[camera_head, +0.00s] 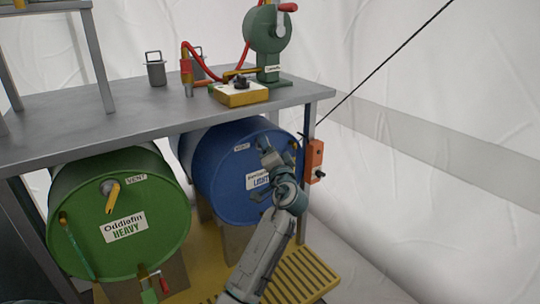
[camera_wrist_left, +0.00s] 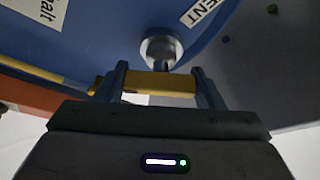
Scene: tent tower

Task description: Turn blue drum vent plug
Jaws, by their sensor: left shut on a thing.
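The blue drum (camera_head: 217,170) lies on its side under the bench, its round end facing me, with a "VENT" label (camera_head: 242,148) near the top. In the left wrist view, the vent plug is a round silver fitting (camera_wrist_left: 160,48) with a yellow handle (camera_wrist_left: 160,82), beside the "VENT" label (camera_wrist_left: 205,10). My left gripper (camera_wrist_left: 160,88) is shut on the yellow handle, one finger at each side. In the head view my left gripper (camera_head: 268,150) is at the drum's upper right face and hides the plug. My right gripper is not in view.
A green drum (camera_head: 150,245) with its own yellow vent handle (camera_head: 113,197) lies to the left. The grey bench top (camera_head: 120,112) overhangs both drums. An orange box (camera_head: 314,158) hangs at the bench's right end. A yellow slatted platform (camera_head: 300,275) lies below.

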